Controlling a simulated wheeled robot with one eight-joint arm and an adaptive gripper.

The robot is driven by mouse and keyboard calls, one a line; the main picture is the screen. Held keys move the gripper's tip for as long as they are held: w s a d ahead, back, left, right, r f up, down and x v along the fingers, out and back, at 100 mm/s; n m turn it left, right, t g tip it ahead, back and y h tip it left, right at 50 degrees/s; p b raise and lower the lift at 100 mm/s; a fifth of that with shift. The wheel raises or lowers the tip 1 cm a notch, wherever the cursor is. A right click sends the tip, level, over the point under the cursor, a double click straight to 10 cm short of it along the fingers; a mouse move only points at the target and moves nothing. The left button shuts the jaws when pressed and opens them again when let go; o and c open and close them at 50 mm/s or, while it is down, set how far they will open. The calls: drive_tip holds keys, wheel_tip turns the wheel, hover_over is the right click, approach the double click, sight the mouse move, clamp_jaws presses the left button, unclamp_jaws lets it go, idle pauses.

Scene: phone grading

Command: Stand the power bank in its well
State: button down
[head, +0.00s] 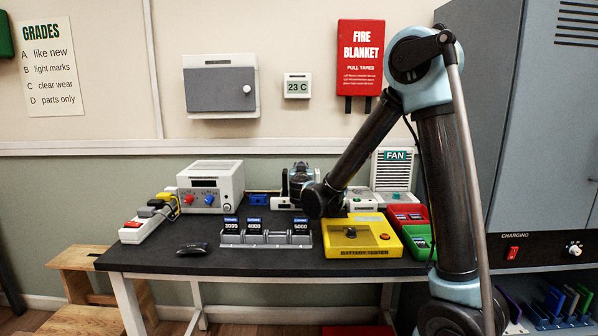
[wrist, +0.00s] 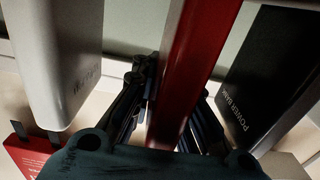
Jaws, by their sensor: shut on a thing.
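My gripper (wrist: 175,110) is shut on a red slab (wrist: 195,60) in the wrist view, with a dark finger on each side of it. No label shows on the slab's visible face. A black slab marked POWER BANK (wrist: 270,75) stands to the right, apart from the fingers. A white slab (wrist: 55,55) with unclear lettering is to the left. In the head view my gripper (head: 299,180) is at the back of the table, small and partly hidden by my arm. I cannot tell there which well is the power bank's.
A grey rack (head: 265,240) with several dark labelled blocks and a gap stands on the dark table (head: 255,264). The yellow battery tester (head: 345,247) is right of it, then red and green trays (head: 408,214). A white instrument (head: 210,172) stands back left. The table's front strip is mostly clear.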

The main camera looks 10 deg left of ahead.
drive_tip(key=shift+f, duration=0.25)
idle(0.5)
drive_tip(key=c, duration=1.5)
unclamp_jaws()
drive_tip(key=shift+s, duration=0.15)
drive_tip(key=shift+r, duration=0.1)
drive_tip(key=shift+s, duration=0.15)
